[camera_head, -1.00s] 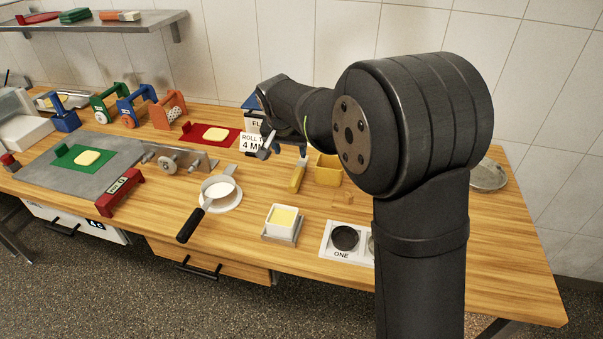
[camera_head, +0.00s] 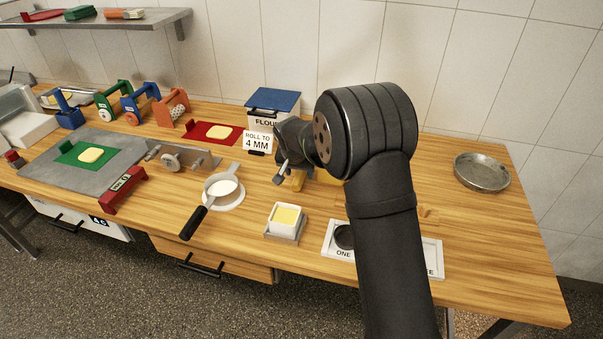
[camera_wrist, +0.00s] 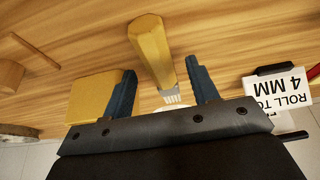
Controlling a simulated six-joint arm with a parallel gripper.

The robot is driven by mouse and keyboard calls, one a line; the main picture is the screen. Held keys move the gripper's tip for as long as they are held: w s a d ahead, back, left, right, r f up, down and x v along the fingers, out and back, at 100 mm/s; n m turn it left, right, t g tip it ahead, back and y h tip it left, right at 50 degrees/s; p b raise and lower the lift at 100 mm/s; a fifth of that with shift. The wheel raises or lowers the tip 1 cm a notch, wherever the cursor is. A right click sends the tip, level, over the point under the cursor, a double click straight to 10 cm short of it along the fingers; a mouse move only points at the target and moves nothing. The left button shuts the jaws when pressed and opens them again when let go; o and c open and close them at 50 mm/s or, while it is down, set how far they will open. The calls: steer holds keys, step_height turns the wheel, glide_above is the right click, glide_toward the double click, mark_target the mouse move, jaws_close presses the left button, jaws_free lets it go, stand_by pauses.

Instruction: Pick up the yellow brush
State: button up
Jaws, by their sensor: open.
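The yellow brush (camera_wrist: 150,48) shows in the wrist view as a thick faceted yellow handle with pale bristles near my gripper. In the head view a short piece of its yellow handle (camera_head: 298,182) shows beside my gripper, the rest covered by my arm. My gripper (camera_wrist: 164,84) is open, with one blue-dark finger on each side of the brush in the wrist view. There are visible gaps between the fingers and the brush, and nothing is held. In the head view my gripper (camera_head: 291,172) is over the table at the brush, partly hidden by my wrist.
A yellow container (camera_wrist: 94,98) stands close beside one finger in the wrist view. A "ROLL TO 4 MM" card (camera_head: 257,141) and a flour bin (camera_head: 273,108) are behind.

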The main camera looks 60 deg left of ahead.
steer(key=shift+x, duration=0.8)
steer(key=shift+f, duration=0.15)
steer(key=c, duration=1.1)
